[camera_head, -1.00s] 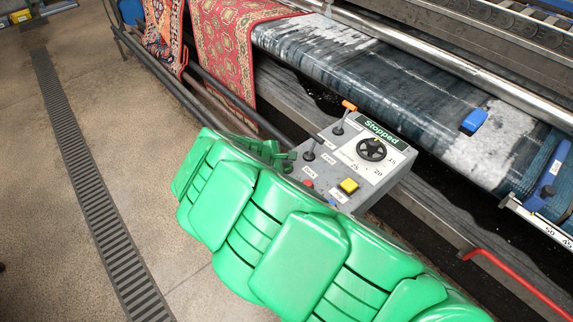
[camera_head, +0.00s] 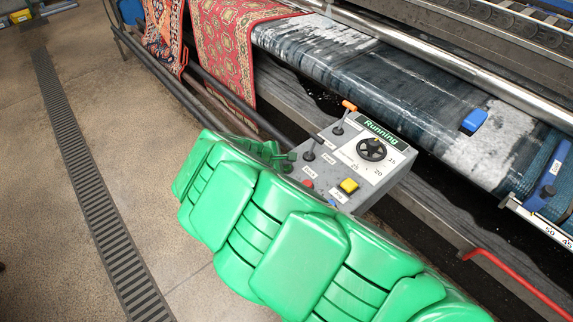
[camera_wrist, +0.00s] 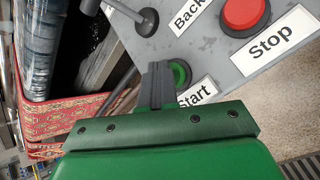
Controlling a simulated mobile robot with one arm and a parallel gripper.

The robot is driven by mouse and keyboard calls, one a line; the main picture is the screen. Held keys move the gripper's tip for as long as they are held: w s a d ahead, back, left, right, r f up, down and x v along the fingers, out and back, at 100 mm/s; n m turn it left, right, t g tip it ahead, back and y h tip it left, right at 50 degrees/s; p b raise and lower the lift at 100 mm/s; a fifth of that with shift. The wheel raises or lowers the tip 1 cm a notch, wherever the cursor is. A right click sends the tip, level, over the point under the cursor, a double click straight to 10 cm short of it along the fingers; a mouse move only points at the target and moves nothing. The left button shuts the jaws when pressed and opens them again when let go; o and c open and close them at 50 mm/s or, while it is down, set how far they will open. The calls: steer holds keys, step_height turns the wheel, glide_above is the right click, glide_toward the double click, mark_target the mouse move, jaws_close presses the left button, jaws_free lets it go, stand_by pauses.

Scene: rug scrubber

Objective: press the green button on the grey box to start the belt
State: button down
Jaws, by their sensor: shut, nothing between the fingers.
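The grey box (camera_head: 388,183) stands beside the machine in the head view, and its display (camera_head: 380,131) reads "Running". The wrist view shows the green button (camera_wrist: 181,71) above the "Start" label, partly hidden by my fingers. My gripper (camera_wrist: 160,72) is shut and empty, with its tips at the left edge of the button. I cannot tell whether they press on it. In the head view my gripper (camera_head: 284,156) reaches the left edge of the box, and my green arm hides the button there.
A red button (camera_wrist: 244,12) labelled "Stop" is close to the right of my fingers. A black lever (camera_wrist: 146,20) rises near the "Back" label. The box also has a dial (camera_head: 371,149) and a yellow button (camera_head: 349,186). A red rug (camera_head: 228,45) hangs behind.

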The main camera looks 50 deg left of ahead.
steer(key=shift+r, duration=0.85)
steer(key=shift+r, duration=0.15)
steer(key=shift+r, duration=2.4)
